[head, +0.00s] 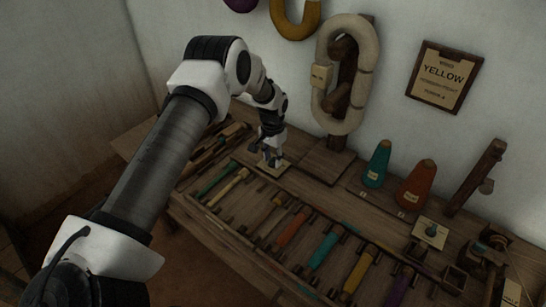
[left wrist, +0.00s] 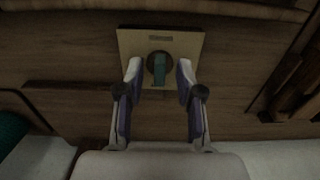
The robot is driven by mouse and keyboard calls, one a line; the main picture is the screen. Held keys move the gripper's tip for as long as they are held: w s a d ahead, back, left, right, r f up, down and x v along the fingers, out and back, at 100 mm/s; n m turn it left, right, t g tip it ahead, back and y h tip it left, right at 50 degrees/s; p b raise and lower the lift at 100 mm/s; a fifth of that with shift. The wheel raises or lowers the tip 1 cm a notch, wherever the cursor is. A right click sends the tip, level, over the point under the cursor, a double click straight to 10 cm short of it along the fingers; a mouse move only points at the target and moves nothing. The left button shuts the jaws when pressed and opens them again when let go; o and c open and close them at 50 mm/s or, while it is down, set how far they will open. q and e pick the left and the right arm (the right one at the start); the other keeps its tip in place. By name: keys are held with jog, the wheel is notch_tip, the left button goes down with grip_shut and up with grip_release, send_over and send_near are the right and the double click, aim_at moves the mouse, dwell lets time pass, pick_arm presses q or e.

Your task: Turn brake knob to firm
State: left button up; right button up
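In the left wrist view a green knob (left wrist: 160,69) stands on a dark round base in a small cream plate (left wrist: 190,42) with a label at its far edge, too small to read. My left gripper (left wrist: 160,72) is open, one fingertip on each side of the knob, with a visible gap on both sides. In the head view my left gripper (head: 270,158) points down over the cream plate (head: 283,171) on the bench and hides the knob. Another plate with a teal knob (head: 431,230) lies farther right. My right gripper is not in view.
The wooden bench (head: 318,158) holds a row of colored shuttles or bobbins along its front, a teal cone (head: 377,165) and an orange cone (head: 416,187). A pale yarn hank (head: 366,75) hangs behind. A framed card (head: 444,78) reading YELLOW is on the wall.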

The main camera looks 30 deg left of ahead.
pick_arm(q)
jog(key=shift+r, duration=0.1)
jog(key=shift+c, duration=0.3)
grip_shut()
jog(key=shift+m, duration=0.5)
jog(key=m+b, duration=0.1)
jog(key=m, duration=0.4)
jog(key=m+b, duration=0.1)
jog(key=m, duration=0.5)
jog(key=shift+o, duration=0.3)
grip_release()
